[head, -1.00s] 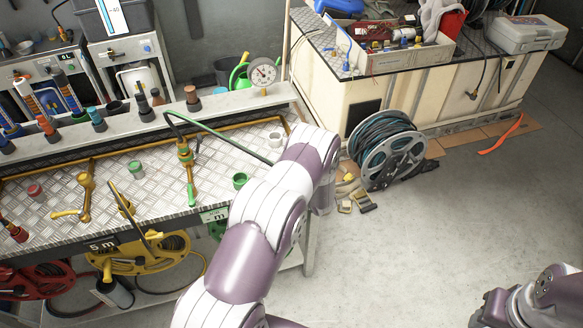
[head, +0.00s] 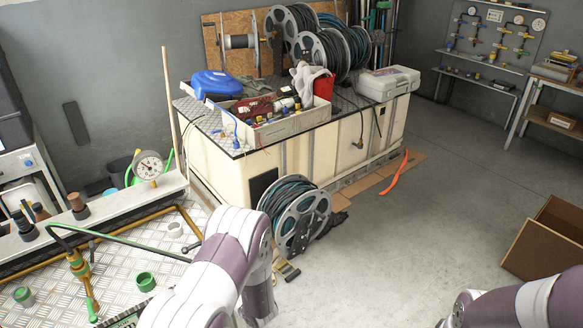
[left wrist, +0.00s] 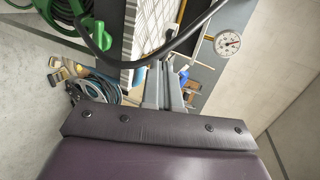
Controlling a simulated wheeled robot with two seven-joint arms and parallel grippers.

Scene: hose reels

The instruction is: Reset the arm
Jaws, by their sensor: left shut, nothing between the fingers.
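My left arm (head: 215,270) reaches in from the bottom of the head view, beside the right end of the metal-topped workbench (head: 115,245). Its gripper is hidden in the head view. In the left wrist view the grey fingers of my left gripper (left wrist: 170,88) stick out past the dark wrist edge, shut and empty. My right arm (head: 520,303) enters at the lower right corner of the head view over bare floor. Its gripper is outside the frame.
A grey hose reel (head: 296,222) stands on the floor just right of my left arm. Behind it is a cream cabinet (head: 300,150) loaded with reels and boxes. A pressure gauge (head: 148,166) rises from the bench. An open cardboard box (head: 550,240) lies at right.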

